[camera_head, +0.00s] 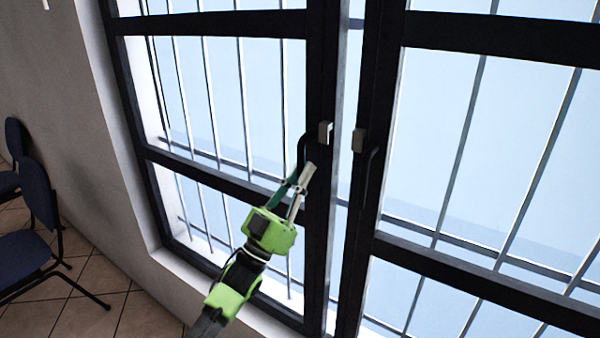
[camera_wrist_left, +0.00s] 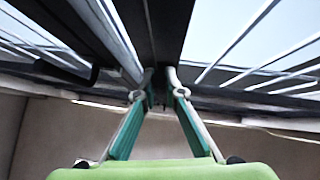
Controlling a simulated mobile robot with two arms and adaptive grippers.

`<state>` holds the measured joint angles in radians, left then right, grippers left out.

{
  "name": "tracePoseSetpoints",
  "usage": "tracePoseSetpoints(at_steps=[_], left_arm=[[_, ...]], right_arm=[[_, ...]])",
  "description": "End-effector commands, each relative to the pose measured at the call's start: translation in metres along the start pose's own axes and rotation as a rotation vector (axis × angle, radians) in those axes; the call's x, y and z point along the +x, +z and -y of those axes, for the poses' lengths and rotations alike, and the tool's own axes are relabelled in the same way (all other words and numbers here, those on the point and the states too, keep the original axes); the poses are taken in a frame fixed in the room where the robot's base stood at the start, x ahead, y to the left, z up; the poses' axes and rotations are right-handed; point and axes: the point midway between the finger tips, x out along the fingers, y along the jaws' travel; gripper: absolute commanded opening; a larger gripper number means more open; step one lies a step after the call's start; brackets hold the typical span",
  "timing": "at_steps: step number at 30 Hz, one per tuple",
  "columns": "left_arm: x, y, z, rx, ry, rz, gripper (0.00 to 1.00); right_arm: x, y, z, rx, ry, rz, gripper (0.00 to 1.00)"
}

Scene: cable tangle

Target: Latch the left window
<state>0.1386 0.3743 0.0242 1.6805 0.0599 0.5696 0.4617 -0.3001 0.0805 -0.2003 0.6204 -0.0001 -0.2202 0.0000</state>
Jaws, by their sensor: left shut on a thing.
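The left window (camera_head: 318,75) has a dark frame, and its inner stile stands beside the right window's stile with a bright gap between them. A pale latch block (camera_head: 325,133) sits on the left window's stile. A dark curved handle (camera_head: 301,150) hangs down from this block. My left gripper (camera_head: 306,172) reaches up from below and is shut on the lower part of the handle. In the left wrist view its fingertips (camera_wrist_left: 161,82) close in on a dark narrow piece, mostly hidden between them. My right gripper is in neither view.
The right window (camera_head: 395,110) has its own latch block (camera_head: 358,140) and dark handle (camera_head: 370,172). Bars stand behind the panes. Blue chairs (camera_head: 38,195) stand at the left on the tiled floor (camera_head: 100,280), beside the wall (camera_head: 60,100).

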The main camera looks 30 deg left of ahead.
Motion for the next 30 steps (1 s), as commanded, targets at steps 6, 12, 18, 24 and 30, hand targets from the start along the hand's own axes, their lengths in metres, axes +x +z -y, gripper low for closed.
tracePoseSetpoints(at_steps=[6, 12, 18, 24, 30], left_arm=[[0.0, -0.001, -0.001, -0.005, 0.0, -0.004, 0.0], [0.0, -0.001, -0.001, -0.005, 0.001, -0.004, 0.28], [0.0, -0.001, -0.001, -0.003, 0.001, -0.003, 0.28], [-0.01, 0.001, 0.0, -0.003, 0.0, 0.0, 0.28], [-0.048, 0.002, 0.0, -0.005, -0.001, 0.004, 0.28]], right_arm=[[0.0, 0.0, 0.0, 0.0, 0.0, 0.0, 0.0], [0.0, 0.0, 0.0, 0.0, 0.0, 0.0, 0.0], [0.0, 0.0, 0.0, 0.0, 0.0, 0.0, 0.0], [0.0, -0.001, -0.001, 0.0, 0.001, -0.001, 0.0], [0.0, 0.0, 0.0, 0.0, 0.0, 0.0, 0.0]])
